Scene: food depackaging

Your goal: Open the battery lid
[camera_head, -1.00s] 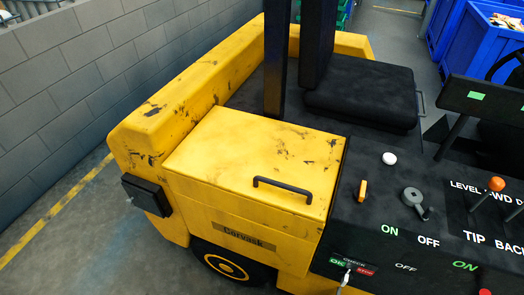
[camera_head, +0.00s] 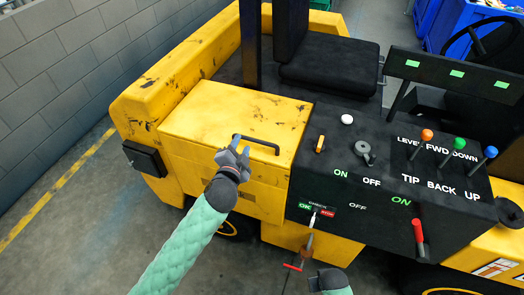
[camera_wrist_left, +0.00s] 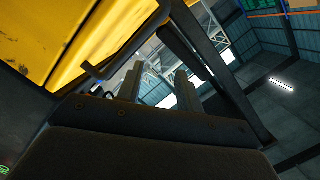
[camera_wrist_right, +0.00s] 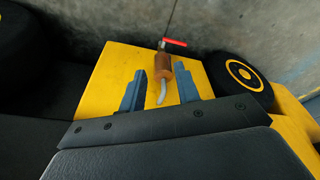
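The yellow battery lid (camera_head: 225,108) is shut, lying flat on the vehicle body. Its black bar handle (camera_head: 262,146) is near the front edge. In the left wrist view the lid (camera_wrist_left: 60,35) and handle (camera_wrist_left: 118,62) are at the upper left. My left gripper (camera_head: 237,149) is open at the left end of the handle; the handle does not appear between its fingers in the left wrist view (camera_wrist_left: 158,82). My right gripper (camera_head: 318,280) is low, in front of the vehicle. It is open in the right wrist view (camera_wrist_right: 160,85).
A brown cylinder with a pale tip (camera_wrist_right: 164,73) and a red bar (camera_wrist_right: 175,42) shows beyond my right fingers. The black control panel (camera_head: 385,155) with levers is right of the lid. A black seat (camera_head: 328,73) is behind. A grey wall (camera_head: 60,60) stands left.

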